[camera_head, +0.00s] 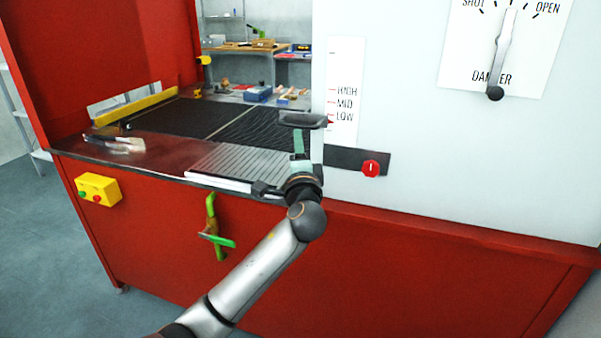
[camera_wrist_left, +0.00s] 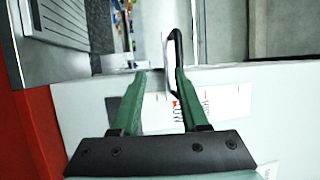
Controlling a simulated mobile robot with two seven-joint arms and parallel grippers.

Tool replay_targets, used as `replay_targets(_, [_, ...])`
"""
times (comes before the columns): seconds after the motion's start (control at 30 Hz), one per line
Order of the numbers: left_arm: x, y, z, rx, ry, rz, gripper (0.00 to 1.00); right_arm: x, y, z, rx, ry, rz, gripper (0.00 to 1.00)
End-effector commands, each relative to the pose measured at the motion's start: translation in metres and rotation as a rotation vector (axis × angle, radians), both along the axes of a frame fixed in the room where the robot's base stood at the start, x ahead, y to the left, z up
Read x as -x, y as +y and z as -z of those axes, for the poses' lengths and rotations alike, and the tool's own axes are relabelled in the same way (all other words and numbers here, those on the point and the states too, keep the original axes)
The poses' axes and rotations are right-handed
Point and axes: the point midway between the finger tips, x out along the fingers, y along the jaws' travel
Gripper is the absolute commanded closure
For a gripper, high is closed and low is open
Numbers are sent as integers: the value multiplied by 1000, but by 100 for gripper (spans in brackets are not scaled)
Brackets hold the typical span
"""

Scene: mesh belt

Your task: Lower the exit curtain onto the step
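My left gripper (camera_head: 298,143) is at the machine's opening, beside the edge of the white panel. In the left wrist view its two green fingers (camera_wrist_left: 160,73) are apart, with a thin dark-edged handle (camera_wrist_left: 172,48) standing between or just beyond the tips; I cannot tell whether they touch it. In the head view the dark handle (camera_head: 303,119) lies just above the fingers. A small red pointer (camera_head: 330,121) is beside LOW on the scale. The ribbed grey step (camera_head: 237,163) is left of the gripper. The curtain itself cannot be made out clearly. My right gripper is out of view.
The dark mesh belt (camera_head: 195,118) runs behind the step. A red knob (camera_head: 371,168) is right of the gripper, and a damper lever (camera_head: 501,55) is higher up. A yellow button box (camera_head: 98,189) and a green hanging object (camera_head: 213,228) are on the red front.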

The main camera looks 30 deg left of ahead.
Motion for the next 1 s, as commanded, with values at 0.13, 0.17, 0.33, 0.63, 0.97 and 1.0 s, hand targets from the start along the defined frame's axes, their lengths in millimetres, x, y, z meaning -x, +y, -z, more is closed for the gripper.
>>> replay_targets(0.13, [9,-5,-1,-1,-5,-2,55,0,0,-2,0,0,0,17])
replay_targets(0.17, [11,-6,-2,-1,-7,-2,55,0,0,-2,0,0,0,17])
replay_targets(0.33, [21,-13,-1,-2,-10,-2,55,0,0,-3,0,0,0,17])
replay_targets(0.63, [38,-25,2,-3,-11,-3,55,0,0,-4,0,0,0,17])
replay_targets(0.97, [56,-39,5,-3,-12,-2,55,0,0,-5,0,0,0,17])
replay_targets(1.0, [58,-40,6,-2,-12,-3,55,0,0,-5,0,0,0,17])
